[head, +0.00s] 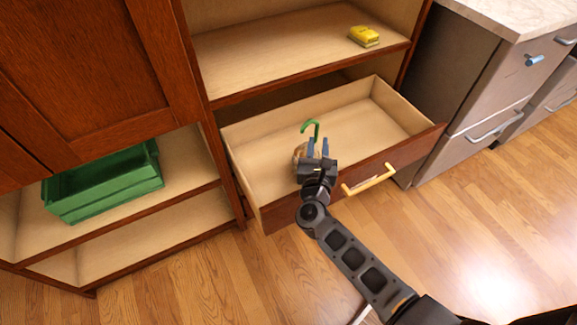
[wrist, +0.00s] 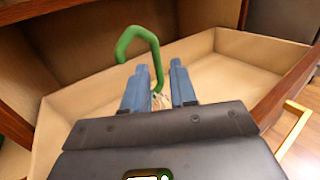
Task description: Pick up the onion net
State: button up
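The onion net (head: 298,153) is in the open drawer (head: 252,190), near its front. It has a brownish net body and a green hook-shaped handle (head: 313,126) that stands up from it. My gripper (head: 318,147) reaches over the drawer front and partly hides the net. In the wrist view the two blue fingers of my gripper (wrist: 158,85) are apart. The green hook (wrist: 136,38) arches up beyond the fingers, and a little of the pale net shows low in the gap. Whether either finger touches it I cannot tell.
The drawer has a yellow handle (head: 369,180). A yellow packet (head: 363,36) lies on the shelf above. A green crate (head: 104,181) stands on a lower shelf at the left. The drawer's right part is empty. A counter (head: 520,14) stands at the right.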

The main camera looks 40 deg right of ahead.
aim_at(317, 130)
jog(key=shift+w+d+m, duration=0.3)
jog(key=shift+w, duration=0.35)
jog(key=shift+x, duration=3.55)
jog(key=shift+c, duration=0.2)
grip_shut()
jog(key=shift+r, duration=0.15)
